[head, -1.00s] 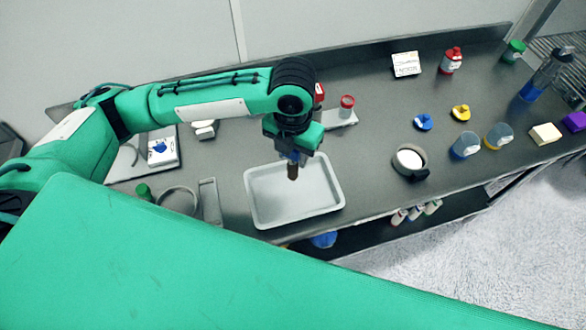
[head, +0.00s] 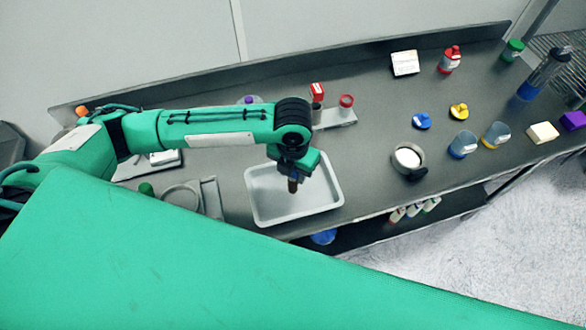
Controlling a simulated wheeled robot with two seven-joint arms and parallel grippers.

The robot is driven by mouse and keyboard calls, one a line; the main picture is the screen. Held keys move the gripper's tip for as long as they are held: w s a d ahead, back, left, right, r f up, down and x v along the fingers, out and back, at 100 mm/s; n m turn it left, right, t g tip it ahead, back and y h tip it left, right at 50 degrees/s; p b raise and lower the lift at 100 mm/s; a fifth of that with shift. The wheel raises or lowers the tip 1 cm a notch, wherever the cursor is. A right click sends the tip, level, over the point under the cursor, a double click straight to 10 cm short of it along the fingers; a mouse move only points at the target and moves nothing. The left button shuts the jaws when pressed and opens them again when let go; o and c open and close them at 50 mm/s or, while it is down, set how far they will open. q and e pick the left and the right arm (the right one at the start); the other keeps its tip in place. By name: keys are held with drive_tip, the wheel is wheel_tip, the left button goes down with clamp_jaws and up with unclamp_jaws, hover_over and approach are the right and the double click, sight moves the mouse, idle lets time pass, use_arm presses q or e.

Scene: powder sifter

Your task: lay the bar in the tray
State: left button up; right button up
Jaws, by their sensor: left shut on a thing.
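The white tray (head: 325,198) lies on the dark bench near its front edge, and its inside looks empty. My left gripper (head: 293,178) is above the tray, pointing down, shut on a small dark brown bar (head: 292,186). The bar hangs upright over the tray's upper middle, and I cannot tell its exact height above the tray floor. My right gripper is not in view.
A round container with white powder (head: 408,158) stands right of the tray. A red-topped piece on a small stand (head: 346,101) is behind it. A green-capped item (head: 146,189) and a ring-shaped sieve (head: 181,198) lie to the left. Blue and yellow items are farther right.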

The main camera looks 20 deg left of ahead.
use_arm(q)
drive_tip(key=o, duration=1.2)
drive_tip(key=shift+c, duration=0.2)
wheel_tip(320, 180, up, 11)
drive_tip(key=b, duration=0.2)
drive_tip(key=shift+b, duration=0.4)
drive_tip(key=shift+r, duration=0.65)
